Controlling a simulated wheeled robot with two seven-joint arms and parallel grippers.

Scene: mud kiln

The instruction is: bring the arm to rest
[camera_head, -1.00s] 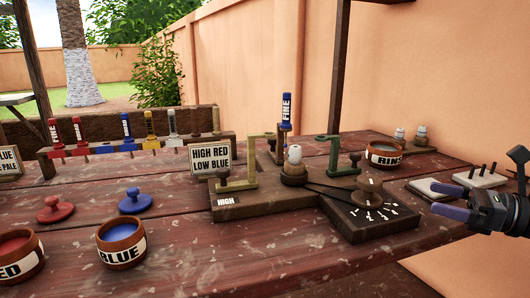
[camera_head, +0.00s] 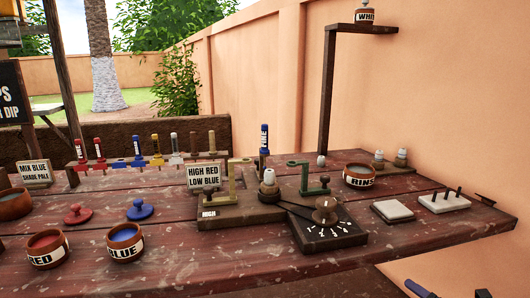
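My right gripper (camera_head: 420,289) shows only at the bottom right edge. One blue finger pokes into the picture below the table's right part. A small dark piece shows to its right, and the rest of the gripper and arm is cut off. I cannot tell whether it is open or shut, and nothing is seen in it. It is apart from the table (camera_head: 200,268) and everything on it. My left gripper is not in view.
The wooden stand with dial (camera_head: 326,217) and blue FINE tool (camera_head: 264,138) sits mid-table. The RINSE bowl (camera_head: 359,175), pale blocks (camera_head: 393,211) and pegged block (camera_head: 443,203) stand right. RED (camera_head: 47,248) and BLUE (camera_head: 125,242) pots stand front left. A WHITE pot (camera_head: 364,16) tops a shelf.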

